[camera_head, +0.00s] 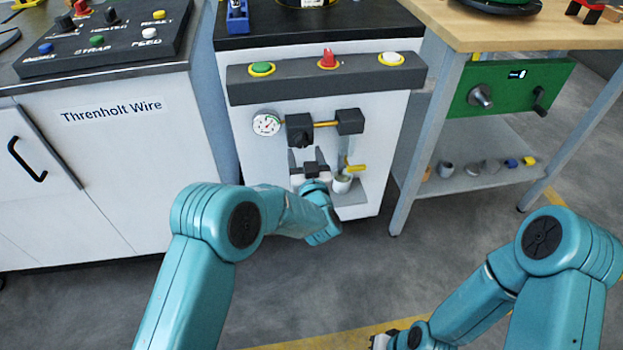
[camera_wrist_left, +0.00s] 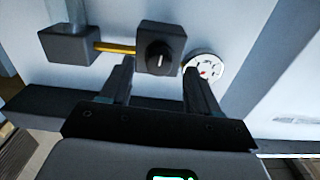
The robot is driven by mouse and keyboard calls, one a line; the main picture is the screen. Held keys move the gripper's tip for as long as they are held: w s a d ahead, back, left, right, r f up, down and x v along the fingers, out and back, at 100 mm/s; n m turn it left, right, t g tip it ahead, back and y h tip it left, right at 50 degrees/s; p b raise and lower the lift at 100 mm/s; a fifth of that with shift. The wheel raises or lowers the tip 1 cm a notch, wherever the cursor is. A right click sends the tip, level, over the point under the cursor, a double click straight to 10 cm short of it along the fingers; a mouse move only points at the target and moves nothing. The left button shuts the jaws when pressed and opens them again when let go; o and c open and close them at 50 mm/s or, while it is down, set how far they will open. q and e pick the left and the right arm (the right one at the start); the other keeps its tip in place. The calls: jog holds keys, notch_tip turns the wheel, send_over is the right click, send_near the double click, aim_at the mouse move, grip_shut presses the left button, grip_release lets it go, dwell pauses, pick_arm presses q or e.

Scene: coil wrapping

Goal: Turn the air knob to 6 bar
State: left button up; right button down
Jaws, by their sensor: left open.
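The black air knob (camera_head: 303,140) sits on the front of a dark regulator block on the white machine front. In the left wrist view the knob (camera_wrist_left: 159,57) shows a white mark. The round white pressure gauge (camera_head: 266,123) is left of the block in the head view; it also shows in the left wrist view (camera_wrist_left: 207,66). Its reading is too small to tell. My left gripper (camera_head: 306,158) is just below the knob, open and empty; its fingers (camera_wrist_left: 160,72) point toward the knob, which appears between them. My right gripper (camera_head: 381,341) is partly cut off at the bottom edge.
A brass pipe (camera_head: 325,124) joins the regulator block to a second dark block (camera_head: 350,121). Below it are a yellow lever (camera_head: 357,168) and a clear cup. A dark ledge with green, red and white buttons (camera_head: 327,62) juts out above. Workbench legs stand at right.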

pick_arm(q)
jog(key=p+v, duration=0.2)
jog(key=v, duration=1.1)
jog(key=shift+s, duration=0.35)
jog(key=shift+d, duration=0.15)
